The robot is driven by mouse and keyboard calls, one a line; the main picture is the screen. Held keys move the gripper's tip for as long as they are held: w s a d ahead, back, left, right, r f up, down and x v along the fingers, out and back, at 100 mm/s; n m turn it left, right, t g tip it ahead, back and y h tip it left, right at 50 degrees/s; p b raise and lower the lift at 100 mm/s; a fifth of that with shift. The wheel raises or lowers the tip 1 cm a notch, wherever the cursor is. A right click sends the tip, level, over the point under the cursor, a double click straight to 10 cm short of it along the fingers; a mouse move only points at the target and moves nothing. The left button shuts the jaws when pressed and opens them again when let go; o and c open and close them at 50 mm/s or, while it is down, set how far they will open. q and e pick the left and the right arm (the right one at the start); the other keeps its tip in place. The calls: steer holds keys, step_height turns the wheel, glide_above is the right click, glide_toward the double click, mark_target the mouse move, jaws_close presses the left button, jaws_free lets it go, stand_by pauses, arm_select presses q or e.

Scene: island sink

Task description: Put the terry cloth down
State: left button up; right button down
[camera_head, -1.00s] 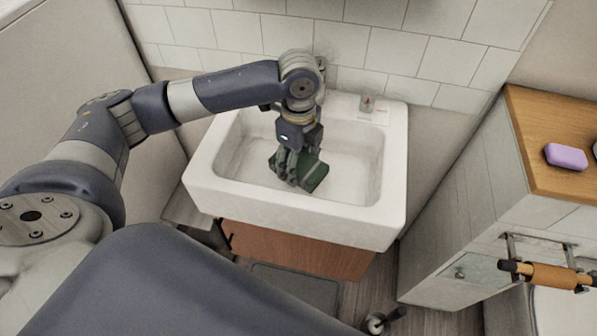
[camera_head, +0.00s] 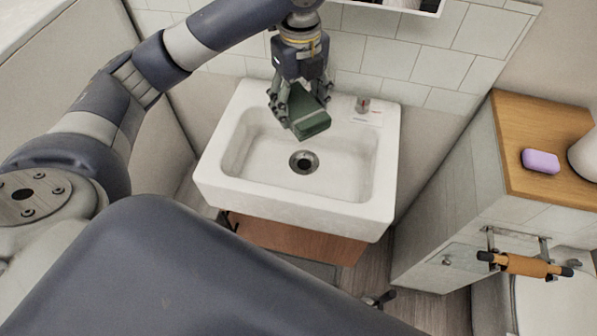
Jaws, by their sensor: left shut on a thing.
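The terry cloth (camera_head: 311,124) is a dark green folded block, tilted, above the back part of the white sink (camera_head: 222,187). My left gripper (camera_head: 297,103) comes down from above and is shut on the cloth, with fingers on both of its sides. The cloth appears raised clear of the basin floor. The drain (camera_head: 303,161) shows uncovered below it. My right gripper is not in the view.
A wooden-topped cabinet (camera_head: 535,125) stands on the right with a purple soap bar (camera_head: 540,161) on it. The basin is otherwise empty.

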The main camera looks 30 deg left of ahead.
mark_target(299, 178)
arm_select(q)
step_height(299, 178, down, 25)
steer(key=shift+r+p, duration=0.1)
steer(key=shift+p, duration=0.35)
steer(key=o, duration=1.1)
steer(key=shift+f, duration=0.2)
step_height(299, 178, up, 12)
steer(key=shift+r, duration=0.2)
steer(key=shift+r, duration=0.1)
